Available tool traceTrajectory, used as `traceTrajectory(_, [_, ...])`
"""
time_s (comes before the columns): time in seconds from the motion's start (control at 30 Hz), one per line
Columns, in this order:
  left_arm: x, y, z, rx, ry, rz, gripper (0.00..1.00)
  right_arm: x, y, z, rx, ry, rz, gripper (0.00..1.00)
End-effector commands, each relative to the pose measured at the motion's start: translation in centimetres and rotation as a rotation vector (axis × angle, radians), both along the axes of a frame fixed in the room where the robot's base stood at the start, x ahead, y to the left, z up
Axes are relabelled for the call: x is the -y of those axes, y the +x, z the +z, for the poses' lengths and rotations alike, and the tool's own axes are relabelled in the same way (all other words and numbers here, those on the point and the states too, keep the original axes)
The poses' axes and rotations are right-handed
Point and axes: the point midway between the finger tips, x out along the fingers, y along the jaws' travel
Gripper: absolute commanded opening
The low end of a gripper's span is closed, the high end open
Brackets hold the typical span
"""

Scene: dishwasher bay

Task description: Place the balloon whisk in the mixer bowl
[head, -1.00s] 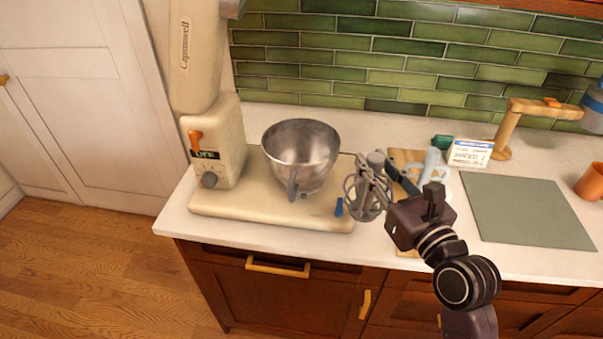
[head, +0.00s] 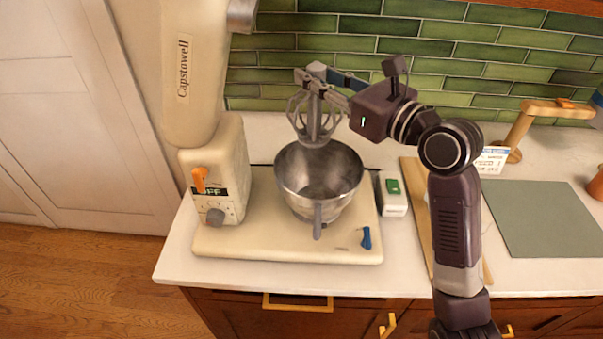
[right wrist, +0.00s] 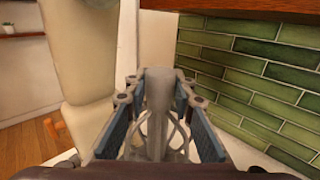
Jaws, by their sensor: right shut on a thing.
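The grey balloon whisk (head: 313,122) hangs upright, wires down, in my right gripper (head: 322,80). The gripper is shut on its upper part. The right wrist view shows the whisk (right wrist: 158,95) between the two finger pads of the gripper (right wrist: 155,105). The silver mixer bowl (head: 300,180) stands on the mixer's cream base (head: 240,235). In the head view the whisk's lower wires overlap the bowl's far rim. I cannot tell how high above the bowl they are. My left gripper is not in view.
The mixer's tilted-up head (head: 192,80) and column with an orange lever (head: 200,179) stand left of the bowl. A white box with a green patch (head: 393,190), a wooden board (head: 415,215) and a grey-green mat (head: 545,230) lie to the right. Green tiles (head: 440,75) close the back.

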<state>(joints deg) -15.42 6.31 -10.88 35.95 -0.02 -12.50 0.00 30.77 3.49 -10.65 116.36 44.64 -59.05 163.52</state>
Motion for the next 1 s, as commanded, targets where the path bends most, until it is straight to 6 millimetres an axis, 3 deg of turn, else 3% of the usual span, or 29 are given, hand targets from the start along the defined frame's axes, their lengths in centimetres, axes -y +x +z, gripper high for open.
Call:
traceTrajectory(0.13, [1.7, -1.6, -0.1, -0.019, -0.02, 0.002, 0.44, 0.1, 0.0, -4.0, -0.01, -0.003, -0.002, 0.0])
traceTrajectory(0.3, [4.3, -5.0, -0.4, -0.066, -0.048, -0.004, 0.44, 0.2, -0.1, -8.6, -0.008, -0.002, -0.002, 0.0])
traceTrajectory(0.4, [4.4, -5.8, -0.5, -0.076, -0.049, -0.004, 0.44, 0.2, -0.1, -11.2, -0.007, -0.001, -0.003, 0.0])
traceTrajectory(0.53, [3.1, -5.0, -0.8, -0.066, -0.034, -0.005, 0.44, 0.2, -0.1, -13.5, -0.004, -0.001, -0.002, 0.0])
traceTrajectory(0.77, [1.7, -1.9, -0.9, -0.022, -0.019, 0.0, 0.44, 0.2, -0.1, -15.6, -0.001, -0.001, -0.002, 0.0])
traceTrajectory(1.0, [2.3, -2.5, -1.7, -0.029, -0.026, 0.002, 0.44, 0.2, -0.2, -18.8, -0.001, 0.0, -0.002, 0.0])
